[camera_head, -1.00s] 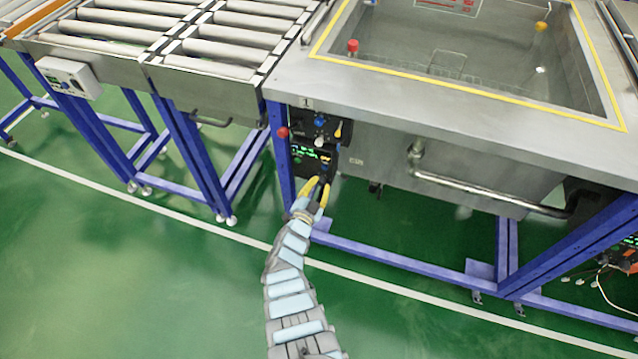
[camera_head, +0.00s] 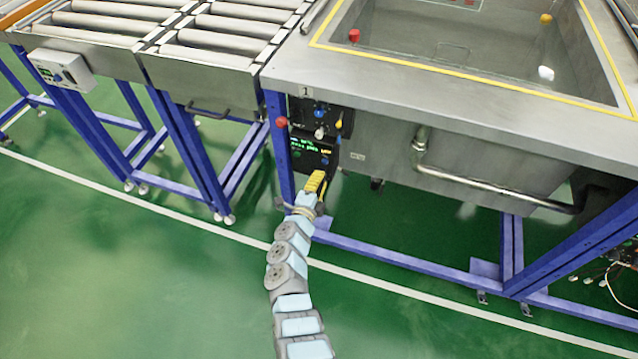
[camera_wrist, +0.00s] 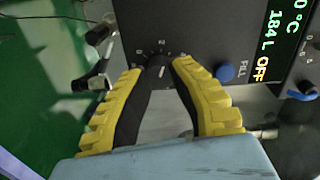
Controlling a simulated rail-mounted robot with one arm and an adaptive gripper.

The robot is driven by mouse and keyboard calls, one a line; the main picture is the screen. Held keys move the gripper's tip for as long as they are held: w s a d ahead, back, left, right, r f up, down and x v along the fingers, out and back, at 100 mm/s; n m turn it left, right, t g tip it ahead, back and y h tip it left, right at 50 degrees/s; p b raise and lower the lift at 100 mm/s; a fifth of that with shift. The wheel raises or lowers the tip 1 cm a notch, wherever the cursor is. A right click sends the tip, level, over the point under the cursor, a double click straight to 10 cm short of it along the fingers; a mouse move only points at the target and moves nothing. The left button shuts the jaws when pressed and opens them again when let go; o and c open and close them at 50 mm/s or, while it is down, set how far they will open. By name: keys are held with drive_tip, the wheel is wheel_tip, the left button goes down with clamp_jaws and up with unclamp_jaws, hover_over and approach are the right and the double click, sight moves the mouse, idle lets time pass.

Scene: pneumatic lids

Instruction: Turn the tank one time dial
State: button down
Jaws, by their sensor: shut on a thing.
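The tank one control panel (camera_head: 314,148) is a black box under the front left corner of the tank, below a label "1". In the wrist view the panel face (camera_wrist: 205,25) fills the upper right. A small dark dial (camera_wrist: 158,62) with numbers around it sits between my fingertips and is partly hidden by them. My gripper (camera_wrist: 160,65) has yellow ribbed fingers that are closed in on the dial from both sides. In the head view my gripper (camera_head: 318,180) is at the panel's lower part, and the dial is hidden there.
A blue FILL button (camera_wrist: 225,73) is close beside the right finger. A lit display (camera_wrist: 283,35) reads 184 L and OFF. Another knob with a blue pointer (camera_wrist: 302,92) is at the right. Metal fittings (camera_wrist: 97,80) stick out at the left. The blue frame post (camera_head: 280,150) stands left of the panel.

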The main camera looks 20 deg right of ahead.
drive_tip(key=shift+d+m+b, duration=0.15)
drive_tip(key=shift+m+b, duration=0.6)
drive_tip(key=shift+m, duration=0.35)
drive_tip(key=shift+r, duration=0.1)
drive_tip(key=c, duration=0.8)
unclamp_jaws()
drive_tip(key=shift+d, duration=0.15)
drive_tip(key=shift+a, duration=0.2)
drive_tip(key=shift+s, duration=0.1)
